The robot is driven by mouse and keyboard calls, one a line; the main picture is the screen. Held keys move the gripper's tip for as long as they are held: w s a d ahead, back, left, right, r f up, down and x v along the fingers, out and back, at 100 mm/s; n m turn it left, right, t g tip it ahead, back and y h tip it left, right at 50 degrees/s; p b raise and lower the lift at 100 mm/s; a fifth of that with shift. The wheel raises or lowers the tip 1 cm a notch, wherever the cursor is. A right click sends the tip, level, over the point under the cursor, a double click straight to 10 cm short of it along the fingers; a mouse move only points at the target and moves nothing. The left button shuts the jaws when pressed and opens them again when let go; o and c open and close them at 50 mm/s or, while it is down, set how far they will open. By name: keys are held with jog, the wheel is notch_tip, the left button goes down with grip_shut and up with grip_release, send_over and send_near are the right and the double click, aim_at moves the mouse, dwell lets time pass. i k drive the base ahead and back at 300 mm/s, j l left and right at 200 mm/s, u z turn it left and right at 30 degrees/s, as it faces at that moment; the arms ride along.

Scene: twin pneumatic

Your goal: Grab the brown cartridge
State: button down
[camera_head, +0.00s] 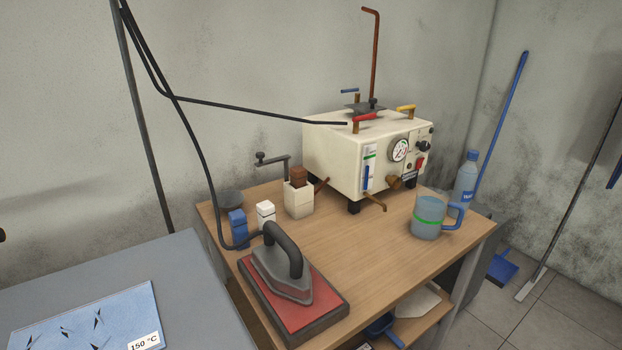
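In the head view, a brown block (299,176), which looks like the brown cartridge, sits upright in the top of a cream-white holder (298,200). The holder stands on the wooden table, left of the cream machine. Only the upper part of the brown block shows; its lower part is hidden in the holder. My gripper is not in view.
A cream machine (341,157) with gauge and valves stands behind. A white-capped block (266,215), a blue block (237,229) and an iron (282,272) on a red pad (325,297) are nearby. A mug (427,218) and bottle (466,181) stand right. The table's (365,250) middle is clear.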

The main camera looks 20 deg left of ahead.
aim_at(298, 175)
jog(key=u, duration=0.4)
jog(key=i+l+u, duration=0.1)
jog(key=u, duration=0.65)
jog(key=l+u, duration=0.15)
jog(key=u, duration=0.25)
jog(key=i+l, duration=0.1)
jog(key=l, duration=0.15)
jog(key=i+l+u, duration=0.1)
jog(key=l, duration=0.1)
